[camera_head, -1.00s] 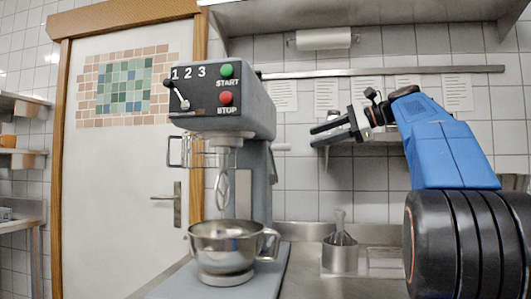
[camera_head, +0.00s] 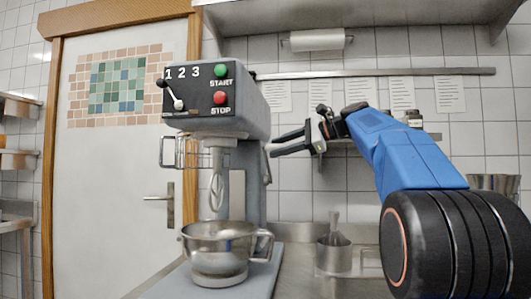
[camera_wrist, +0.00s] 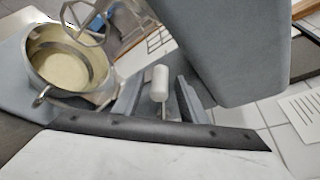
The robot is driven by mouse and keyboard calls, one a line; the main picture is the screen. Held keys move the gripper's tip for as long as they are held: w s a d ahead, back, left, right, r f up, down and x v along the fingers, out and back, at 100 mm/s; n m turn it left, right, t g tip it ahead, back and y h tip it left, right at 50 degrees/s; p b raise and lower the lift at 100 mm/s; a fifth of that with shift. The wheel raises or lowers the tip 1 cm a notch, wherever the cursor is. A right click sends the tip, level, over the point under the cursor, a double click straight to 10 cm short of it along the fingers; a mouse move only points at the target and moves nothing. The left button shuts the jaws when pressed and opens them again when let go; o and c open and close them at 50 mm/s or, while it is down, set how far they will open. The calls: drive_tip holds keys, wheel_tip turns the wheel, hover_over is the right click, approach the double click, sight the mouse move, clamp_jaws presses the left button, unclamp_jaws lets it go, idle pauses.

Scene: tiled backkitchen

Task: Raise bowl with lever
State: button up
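The mixer (camera_head: 240,105) stands left of my arm. Its metal bowl (camera_head: 218,252) sits low, with the whisk (camera_head: 216,190) above and reaching towards its mouth. In the wrist view the bowl (camera_wrist: 72,62) holds something pale yellow. The lever's pale cylindrical knob (camera_wrist: 160,80) lies between the two fingers of my gripper (camera_wrist: 161,98), with a visible gap on either side. My gripper (camera_head: 269,146) also shows in the head view, open, with its fingertips at the mixer's right side. The lever is hard to make out there.
A metal container with a utensil (camera_head: 334,252) stands on the counter to the right. A rail with paper sheets (camera_head: 450,95) runs along the tiled wall. A paper roll (camera_head: 318,40) hangs above. The mixer's body is close beside my fingers.

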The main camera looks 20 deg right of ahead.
sight(265, 152)
drive_tip(key=shift+x, duration=2.75)
clamp_jaws()
